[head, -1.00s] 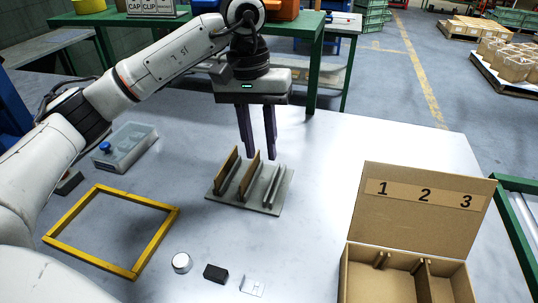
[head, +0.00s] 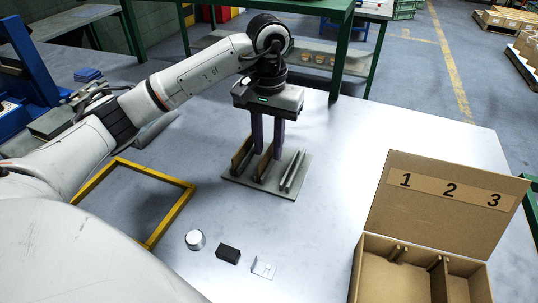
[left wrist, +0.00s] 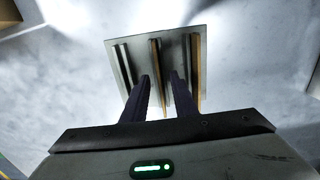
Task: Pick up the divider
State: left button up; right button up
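Two thin brown dividers stand upright in a grey slotted rack (head: 235,180) on the table: a left one (head: 240,150) and a middle one (head: 263,165). The rack's right slot, between grey rails (head: 293,168), is empty. My left gripper (head: 265,154) points down over the rack at the middle divider. In the left wrist view, its two fingers (left wrist: 159,80) are apart, with the middle divider (left wrist: 156,58) showing in the gap between them. The other divider (left wrist: 196,70) is to the right there. I cannot tell whether either finger touches the divider. My right gripper is not in view.
An open cardboard box (head: 372,275) with compartments marked 1, 2, 3 stands at the right. A yellow frame (head: 172,215), a round metal piece (head: 195,240), a black block (head: 228,254) and a small light plate (head: 263,269) lie in front. Table between rack and box is clear.

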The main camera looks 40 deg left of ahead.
pick_arm(q)
grip_shut()
